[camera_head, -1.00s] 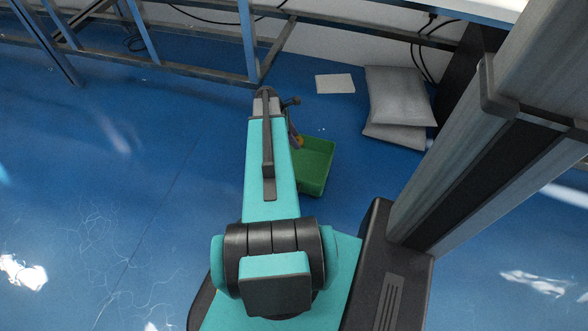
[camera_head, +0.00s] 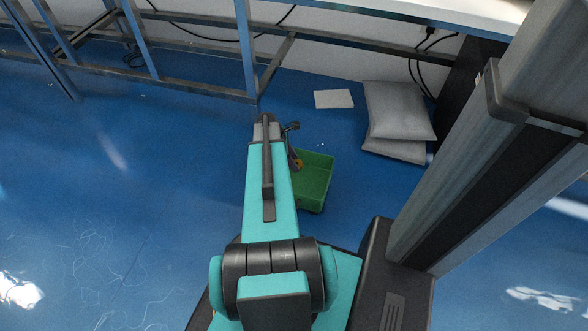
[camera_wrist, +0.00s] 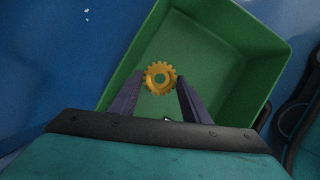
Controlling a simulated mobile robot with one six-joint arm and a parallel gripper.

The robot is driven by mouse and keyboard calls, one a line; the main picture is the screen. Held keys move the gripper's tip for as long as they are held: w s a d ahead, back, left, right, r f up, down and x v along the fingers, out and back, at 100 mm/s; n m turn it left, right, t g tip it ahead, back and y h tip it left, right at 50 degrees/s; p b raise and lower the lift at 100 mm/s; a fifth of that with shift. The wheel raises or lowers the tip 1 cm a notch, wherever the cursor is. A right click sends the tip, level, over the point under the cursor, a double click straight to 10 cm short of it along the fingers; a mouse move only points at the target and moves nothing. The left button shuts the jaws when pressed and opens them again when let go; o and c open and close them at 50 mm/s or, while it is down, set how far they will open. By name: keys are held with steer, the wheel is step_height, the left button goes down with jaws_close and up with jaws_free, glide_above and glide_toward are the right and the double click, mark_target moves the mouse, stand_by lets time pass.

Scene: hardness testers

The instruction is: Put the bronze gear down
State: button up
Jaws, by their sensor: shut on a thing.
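The bronze gear (camera_wrist: 160,78) is between the fingertips of my gripper (camera_wrist: 158,82) in the wrist view, and the fingers are shut on it. Behind it in that view is the inside of a green bin (camera_wrist: 265,55). The gear looks held over the bin; its height above the bin floor cannot be told. In the head view the green bin (camera_head: 318,178) stands on the blue floor, right of my arm. A small orange-bronze bit of the gear (camera_head: 298,164) shows at the bin's left side, and my arm hides most of my gripper.
Grey cushions (camera_head: 398,112) lie stacked on the floor behind and right of the bin, with a white sheet (camera_head: 334,99) beside them. A blue metal frame (camera_head: 247,50) stands along the back. The floor to the left is clear.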

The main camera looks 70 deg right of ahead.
mark_target(294, 173)
steer(key=shift+f+b, duration=1.1)
steer(key=shift+f, duration=1.3)
steer(key=shift+f, duration=0.1)
steer(key=o, duration=1.3)
steer(key=shift+p+v, duration=2.15)
steer(key=shift+v, duration=3.95)
